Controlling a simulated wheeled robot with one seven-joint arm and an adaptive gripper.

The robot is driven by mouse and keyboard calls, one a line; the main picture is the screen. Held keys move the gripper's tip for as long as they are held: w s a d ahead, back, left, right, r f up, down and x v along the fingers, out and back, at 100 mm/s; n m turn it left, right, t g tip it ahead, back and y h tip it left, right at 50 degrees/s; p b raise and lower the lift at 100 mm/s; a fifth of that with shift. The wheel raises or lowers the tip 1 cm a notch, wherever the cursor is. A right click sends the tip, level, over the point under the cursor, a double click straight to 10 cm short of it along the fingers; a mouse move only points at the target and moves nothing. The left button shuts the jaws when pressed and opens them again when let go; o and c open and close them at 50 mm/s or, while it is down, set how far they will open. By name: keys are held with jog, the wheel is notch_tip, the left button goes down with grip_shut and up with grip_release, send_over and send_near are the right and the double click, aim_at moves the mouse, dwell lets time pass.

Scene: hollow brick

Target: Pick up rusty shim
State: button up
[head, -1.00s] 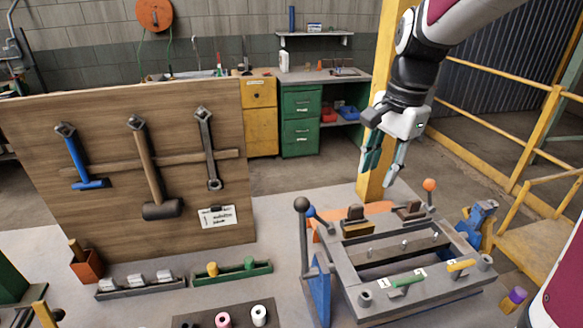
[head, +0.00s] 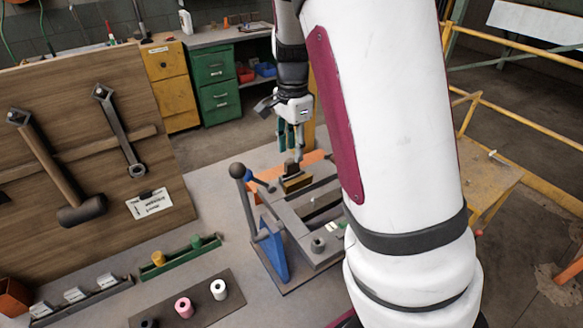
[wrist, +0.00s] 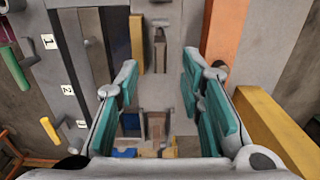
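I cannot pick out the rusty shim with certainty. A dark brown clamp block with a tan side (head: 296,183) sits on the back of the grey fixture (head: 325,243) in the head view. My gripper (head: 290,148) hangs pointing down just above that block. In the wrist view my gripper (wrist: 160,68) has its teal fingers wide apart with nothing between them. Beyond the fingertips is a small grey-brown piece (wrist: 160,48) on a grey surface. A small brown block (wrist: 156,125) shows lower down between the fingers. My arm hides the fixture's right part in the head view.
A lever with a dark ball knob (head: 238,171) and blue bracket (head: 272,250) rises at the fixture's left. An orange strip (wrist: 224,30) and yellow bar (wrist: 278,130) lie right in the wrist view. The tool board (head: 90,150) stands left.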

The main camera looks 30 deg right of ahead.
aim_at(292, 160)
jog(key=shift+a+f+p, duration=0.1)
jog(key=shift+f+p, duration=0.2)
jog(key=shift+f, duration=2.35)
grip_shut()
